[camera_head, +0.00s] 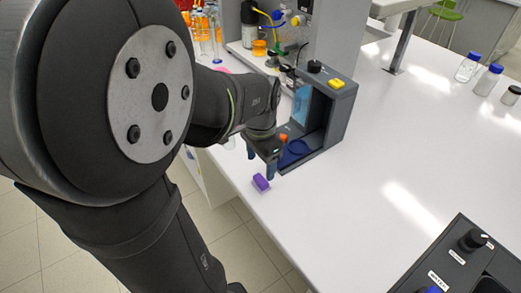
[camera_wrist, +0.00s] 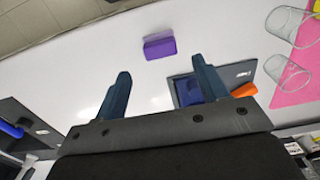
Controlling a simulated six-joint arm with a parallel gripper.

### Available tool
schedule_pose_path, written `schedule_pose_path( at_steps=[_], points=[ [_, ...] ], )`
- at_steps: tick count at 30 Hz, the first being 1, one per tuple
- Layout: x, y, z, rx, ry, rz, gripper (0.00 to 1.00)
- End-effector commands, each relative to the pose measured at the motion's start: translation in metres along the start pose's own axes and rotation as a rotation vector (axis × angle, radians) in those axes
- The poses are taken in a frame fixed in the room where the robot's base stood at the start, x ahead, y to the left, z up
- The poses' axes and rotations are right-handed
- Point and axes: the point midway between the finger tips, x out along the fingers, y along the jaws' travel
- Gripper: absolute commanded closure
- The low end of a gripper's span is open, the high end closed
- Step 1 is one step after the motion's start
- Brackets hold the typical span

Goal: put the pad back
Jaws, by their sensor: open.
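A small purple block, which looks like the pad (camera_head: 261,183), lies on the white bench near its front edge. It also shows in the wrist view (camera_wrist: 160,47), with a darker lower face. My gripper (camera_head: 261,164) is open and empty, its fingers pointing down just behind the pad. In the wrist view the two blue fingers (camera_wrist: 160,72) are apart, and the pad lies beyond their tips, between their lines. I cannot tell the height of the fingertips above the bench.
A dark grey open-fronted rig (camera_head: 340,112) with a yellow button and a blue ring inside stands close right of my gripper. A pink mat (camera_wrist: 297,78) with clear glasses lies to the right in the wrist view. A dark device (camera_head: 465,262) sits front right. The middle bench is clear.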

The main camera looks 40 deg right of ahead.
Motion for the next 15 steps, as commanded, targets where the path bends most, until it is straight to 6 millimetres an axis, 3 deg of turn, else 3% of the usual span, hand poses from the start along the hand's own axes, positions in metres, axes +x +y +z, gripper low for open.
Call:
schedule_pose_path(
  at_steps=[6, 15],
  points=[
    [-0.035, 0.0, 0.0, 0.0, 0.001, -0.001, 0.33],
    [-0.044, 0.0, 0.0, 0.0, -0.001, 0.0, 0.33]
  ],
)
